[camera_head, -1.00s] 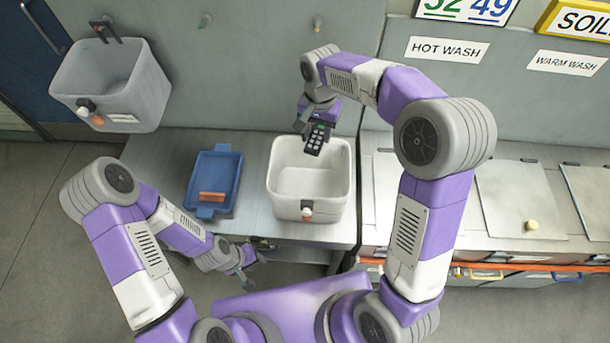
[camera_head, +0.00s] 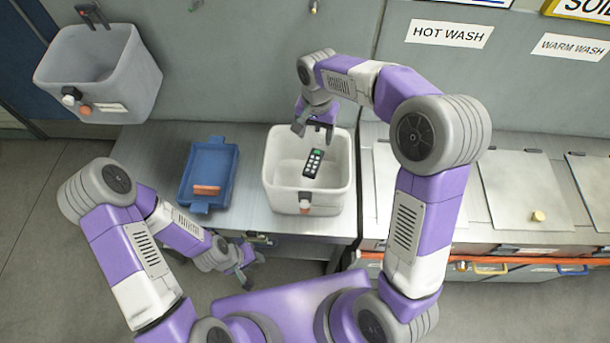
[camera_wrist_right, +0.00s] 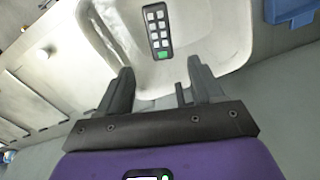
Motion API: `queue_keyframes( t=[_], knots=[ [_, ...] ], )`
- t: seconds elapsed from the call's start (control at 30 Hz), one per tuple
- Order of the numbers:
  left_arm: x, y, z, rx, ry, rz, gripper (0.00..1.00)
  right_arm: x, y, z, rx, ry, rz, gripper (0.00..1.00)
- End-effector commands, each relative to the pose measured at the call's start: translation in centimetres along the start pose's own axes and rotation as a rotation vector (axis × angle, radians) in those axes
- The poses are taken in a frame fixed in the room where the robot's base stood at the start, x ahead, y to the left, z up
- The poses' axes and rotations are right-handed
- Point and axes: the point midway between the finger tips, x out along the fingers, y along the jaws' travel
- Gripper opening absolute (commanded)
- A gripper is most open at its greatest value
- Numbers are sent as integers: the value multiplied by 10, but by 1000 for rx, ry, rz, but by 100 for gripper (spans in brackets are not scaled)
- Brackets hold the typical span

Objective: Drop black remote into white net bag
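The black remote (camera_head: 313,163) with pale buttons and a green key is inside or just over the white bin-like bag (camera_head: 273,180) on the metal counter. Whether it touches the bottom is not clear. The remote (camera_wrist_right: 157,31) also shows against the white bag (camera_wrist_right: 205,20) in the right wrist view, beyond the fingertips. My right gripper (camera_head: 313,130) is open and empty above the bag's back rim; its two fingers (camera_wrist_right: 160,80) stand apart. My left gripper (camera_head: 247,272) hangs low in front of the counter, with its fingers apart and nothing seen between them.
A blue tray (camera_head: 224,180) with an orange block (camera_head: 206,190) lies left of the white bag. A grey bag (camera_head: 120,105) hangs on the wall at the upper left.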

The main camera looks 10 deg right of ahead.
Motion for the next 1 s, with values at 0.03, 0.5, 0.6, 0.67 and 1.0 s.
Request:
queue_keyframes(
  t=[0.03,0.5,0.6,0.67,1.0],
  knots=[
    [0,0,0,0,0,0,36,0,0,0,0,0,0,74],
    [0,0,0,0,0,0,36,-22,0,-1,1,3,-3,74],
    [-1,0,0,0,0,0,36,-40,-1,-1,0,3,-4,74],
    [-1,0,0,0,0,0,36,-50,-1,0,0,3,-3,74],
    [-2,1,0,0,0,0,36,-76,0,0,0,0,0,74]
  ],
)
